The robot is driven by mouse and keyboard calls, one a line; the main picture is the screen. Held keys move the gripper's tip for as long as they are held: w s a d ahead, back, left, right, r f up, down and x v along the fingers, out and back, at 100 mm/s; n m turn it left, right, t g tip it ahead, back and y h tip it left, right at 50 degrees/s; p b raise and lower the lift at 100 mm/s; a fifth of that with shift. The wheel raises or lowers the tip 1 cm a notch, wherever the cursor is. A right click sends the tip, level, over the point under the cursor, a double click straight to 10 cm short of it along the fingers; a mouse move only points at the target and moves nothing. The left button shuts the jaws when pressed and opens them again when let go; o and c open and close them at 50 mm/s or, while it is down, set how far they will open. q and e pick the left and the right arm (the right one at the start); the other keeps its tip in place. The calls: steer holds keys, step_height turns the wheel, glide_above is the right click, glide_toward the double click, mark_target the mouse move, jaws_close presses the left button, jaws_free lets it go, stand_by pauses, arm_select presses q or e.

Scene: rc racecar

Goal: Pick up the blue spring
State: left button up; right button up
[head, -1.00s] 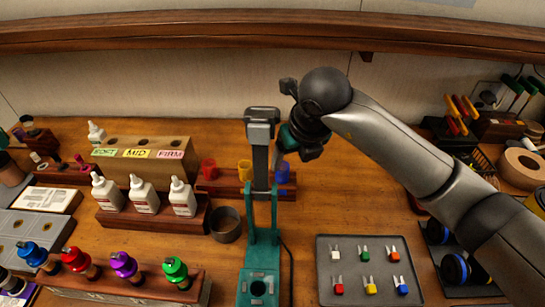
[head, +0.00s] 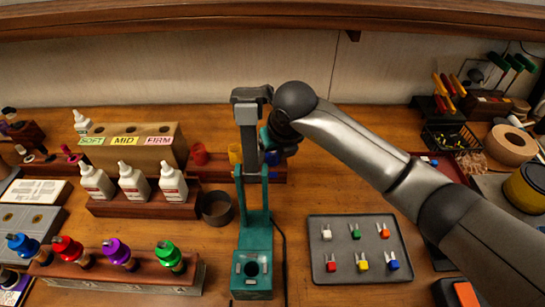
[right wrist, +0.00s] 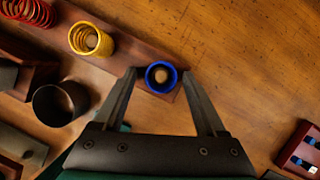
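The blue spring (right wrist: 150,77) stands upright on a wooden rack (right wrist: 137,55), at the rack's end in the right wrist view. In the head view the blue spring (head: 272,158) is mostly hidden behind my right arm and the green press. My right gripper (right wrist: 159,75) is open, seen from above, with one finger on each side of the blue spring. A gap seems to show between each finger and the spring; contact cannot be made out. My left gripper is in neither view.
A yellow spring (right wrist: 91,38) and a red spring (right wrist: 30,10) stand on the same rack. A green press (head: 252,240) stands close in front, with a dark round cup (head: 217,208) beside it. A grey tray (head: 345,275) of small coloured parts lies to the right.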

jaws_close()
stand_by(0.4)
steer(key=shift+w+r, duration=0.1)
steer(key=shift+r, duration=1.5)
steer(key=shift+s+d+r, duration=0.15)
steer(key=shift+s+r, duration=0.05)
steer(key=shift+s, duration=0.1)
steer(key=s+d, duration=0.3)
steer(key=s, duration=0.5)
steer(key=s+d, duration=0.4)
steer(key=s, duration=0.4)
steer(key=r+p, duration=0.1)
steer(key=r, duration=0.1)
steer(key=r+p, duration=0.1)
steer(key=r, duration=0.1)
steer(key=shift+s+a+r, duration=0.1)
steer(key=shift+a+r, duration=0.1)
steer(key=shift+r, duration=0.2)
